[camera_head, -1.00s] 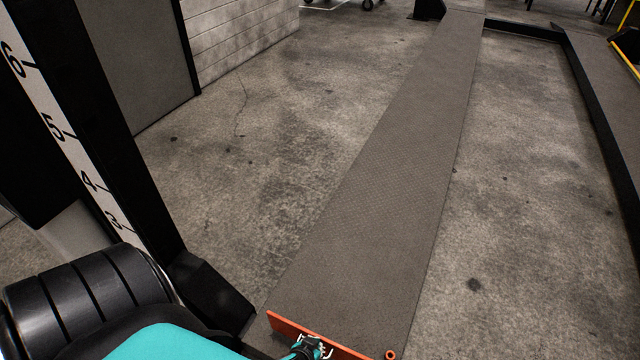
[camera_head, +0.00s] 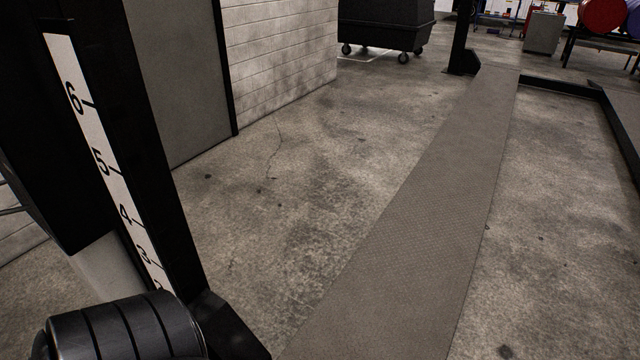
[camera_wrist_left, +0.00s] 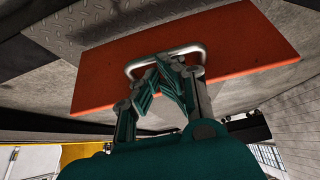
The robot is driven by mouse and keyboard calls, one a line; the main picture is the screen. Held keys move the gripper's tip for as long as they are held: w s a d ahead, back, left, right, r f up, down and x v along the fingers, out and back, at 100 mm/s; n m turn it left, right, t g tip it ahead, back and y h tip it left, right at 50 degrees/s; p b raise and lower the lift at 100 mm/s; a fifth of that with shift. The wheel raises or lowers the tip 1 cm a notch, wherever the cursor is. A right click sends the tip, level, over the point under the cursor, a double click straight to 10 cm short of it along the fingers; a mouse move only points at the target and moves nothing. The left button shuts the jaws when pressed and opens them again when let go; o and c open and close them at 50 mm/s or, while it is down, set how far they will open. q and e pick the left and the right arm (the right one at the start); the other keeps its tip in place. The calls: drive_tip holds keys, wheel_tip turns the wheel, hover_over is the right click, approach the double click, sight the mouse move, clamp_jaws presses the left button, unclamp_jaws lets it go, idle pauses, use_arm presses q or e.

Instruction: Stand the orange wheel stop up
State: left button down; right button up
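The orange wheel stop (camera_wrist_left: 235,50) is a flat orange plate with a pale metal loop handle (camera_wrist_left: 188,48), seen in the left wrist view. It lies across the end of a grey tread-plate runway; its exact tilt is hard to tell. My left gripper (camera_wrist_left: 165,68) is at the handle, its teal and grey fingers drawn close together on the bar. The fingers hide part of the handle and plate. The head view now shows neither the wheel stop nor the left gripper. My right gripper is in no view.
The long runway (camera_head: 425,215) runs away across the concrete floor (camera_head: 300,200). A black post with a numbered scale (camera_head: 110,165) stands close at the left. A black wheeled bin (camera_head: 385,22) is at the back. The floor beside the runway is clear.

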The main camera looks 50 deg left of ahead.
use_arm(q)
drive_tip(key=w+v, duration=0.1)
drive_tip(key=v, duration=0.9)
drive_tip(key=shift+r, duration=0.4)
